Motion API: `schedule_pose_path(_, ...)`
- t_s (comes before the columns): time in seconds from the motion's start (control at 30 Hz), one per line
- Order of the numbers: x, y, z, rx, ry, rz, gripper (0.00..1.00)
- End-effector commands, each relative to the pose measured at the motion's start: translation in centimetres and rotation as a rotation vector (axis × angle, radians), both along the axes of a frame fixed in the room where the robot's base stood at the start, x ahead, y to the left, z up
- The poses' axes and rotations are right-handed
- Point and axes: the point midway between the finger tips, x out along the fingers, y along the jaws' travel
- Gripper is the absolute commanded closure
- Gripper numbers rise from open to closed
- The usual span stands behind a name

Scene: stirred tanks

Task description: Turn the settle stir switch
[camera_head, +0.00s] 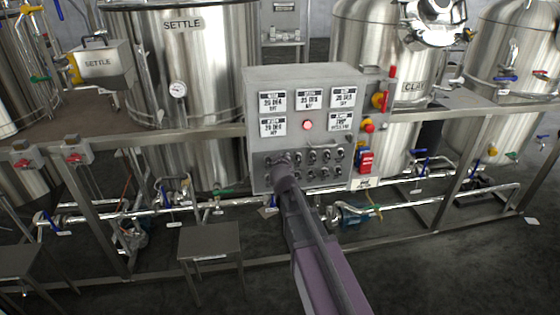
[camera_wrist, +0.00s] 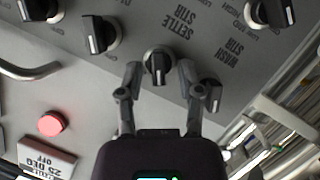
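The settle stir switch (camera_wrist: 158,64) is a round black knob with a light pointer, beside the upside-down "SETTLE STIR" label (camera_wrist: 180,22) in the wrist view. My gripper (camera_wrist: 159,72) is open, with one fingertip on each side of this knob. Small gaps seem to show between fingertips and knob, though contact is hard to judge. In the head view my gripper (camera_head: 282,160) is at the lower left of the grey control panel (camera_head: 252,110) and hides the switch there.
Neighbouring knobs sit close by, including the wash stir knob (camera_wrist: 209,95) at the right fingertip and another knob (camera_wrist: 99,35) to the left. A red lamp (camera_wrist: 51,124) is on the panel. Metal pipes and frame rails (camera_head: 200,137) surround the panel, with steel tanks behind.

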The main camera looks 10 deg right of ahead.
Motion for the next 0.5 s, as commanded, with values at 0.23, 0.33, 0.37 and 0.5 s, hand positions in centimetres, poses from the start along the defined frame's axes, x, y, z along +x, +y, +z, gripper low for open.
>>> schedule_pose_path(0.23, -0.1, -0.1, 0.0, 0.001, 0.002, -0.001, 0.51)
schedule_pose_path(0.33, -0.2, -0.1, -0.1, 0.004, 0.005, -0.005, 0.51)
schedule_pose_path(0.37, -0.3, -0.2, -0.1, 0.006, 0.010, -0.007, 0.51)
schedule_pose_path(0.5, -1.2, -0.7, -0.5, 0.023, 0.046, -0.034, 0.51)
